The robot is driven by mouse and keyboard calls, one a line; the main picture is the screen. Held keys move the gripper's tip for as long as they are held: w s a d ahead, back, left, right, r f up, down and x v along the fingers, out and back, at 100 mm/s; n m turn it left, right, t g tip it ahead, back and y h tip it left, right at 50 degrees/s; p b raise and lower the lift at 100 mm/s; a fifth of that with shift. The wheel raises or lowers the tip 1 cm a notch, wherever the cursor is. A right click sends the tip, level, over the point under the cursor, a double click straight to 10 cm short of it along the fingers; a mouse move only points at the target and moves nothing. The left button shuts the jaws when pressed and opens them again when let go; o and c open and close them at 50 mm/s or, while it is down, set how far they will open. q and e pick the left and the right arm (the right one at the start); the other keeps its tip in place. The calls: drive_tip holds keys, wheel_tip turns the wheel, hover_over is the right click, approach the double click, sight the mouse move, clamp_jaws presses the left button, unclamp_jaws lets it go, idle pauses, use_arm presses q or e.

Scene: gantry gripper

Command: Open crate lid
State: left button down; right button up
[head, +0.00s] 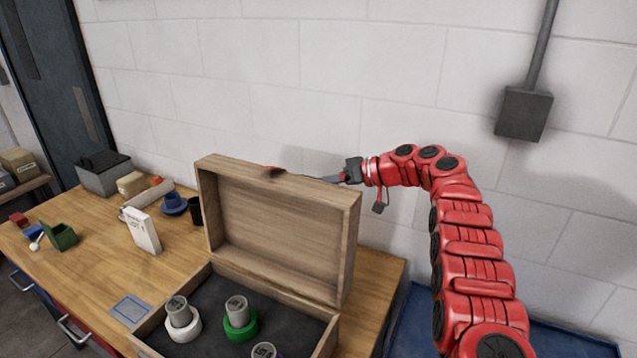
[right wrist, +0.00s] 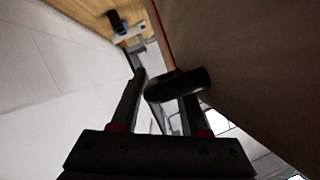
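The wooden crate (head: 325,340) stands on the workbench at the bottom of the head view. Its lid (head: 275,225) is raised, standing roughly upright with its hollow inner side towards me. My right gripper (head: 325,178) is behind the lid's top edge, near its right corner, partly hidden by it. In the right wrist view, the lid's outer face (right wrist: 235,65) fills the right side. A black rounded handle (right wrist: 178,85) lies by the right finger. The fingers stand apart, and I cannot tell whether they touch the handle. My left gripper is in neither view.
Several cylindrical items stand in the crate, among them one with a green ring (head: 240,325) and one with a white ring (head: 182,322). A wall (head: 330,90) rises behind.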

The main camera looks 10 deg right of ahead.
drive_tip(key=shift+r, duration=0.1)
drive_tip(key=shift+s+d+b, duration=0.1)
drive_tip(key=shift+d+b, duration=0.2)
drive_tip(key=shift+b, duration=0.15)
drive_tip(key=p+v, duration=0.4)
drive_tip(key=v, duration=1.2)
drive_tip(key=shift+s+d+r+p, duration=0.15)
drive_tip(key=shift+d+r+p, duration=0.1)
drive_tip(key=shift+r+p, duration=0.05)
drive_tip(key=shift+d+f, duration=0.1)
